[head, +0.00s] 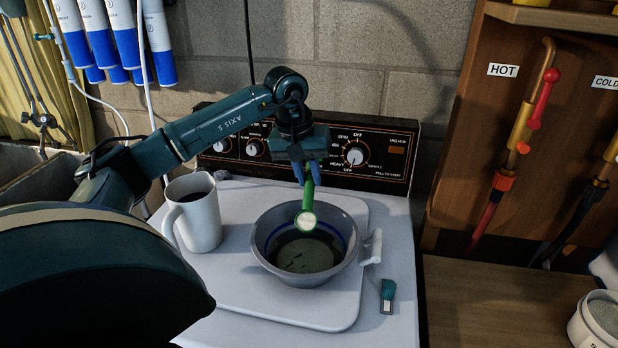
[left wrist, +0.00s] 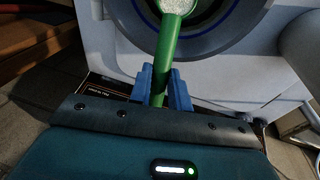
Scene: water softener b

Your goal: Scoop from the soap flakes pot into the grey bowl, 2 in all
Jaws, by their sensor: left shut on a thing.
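My left gripper (head: 308,180) is shut on the handle of a green scoop (head: 306,198). It also shows in the left wrist view (left wrist: 164,92), with the scoop's handle (left wrist: 165,60) between blue fingers. The scoop's head holds pale, speckled flakes and hangs over the grey bowl (head: 268,262). The bowl has a blue line inside and a greyish layer with dark patches at its bottom. A white pot (head: 583,328) with greyish grains stands at the lower right, cut off by the edge. Its label is only partly visible, so I cannot tell its contents. My right gripper is out of view.
The bowl stands on a pale board (head: 345,312) on a white washer top. A white mug (head: 200,222) is left of the bowl. A white bracket-like piece (head: 373,247) and a small teal-and-white item (head: 387,296) lie to its right. The control panel (head: 390,155) stands behind.

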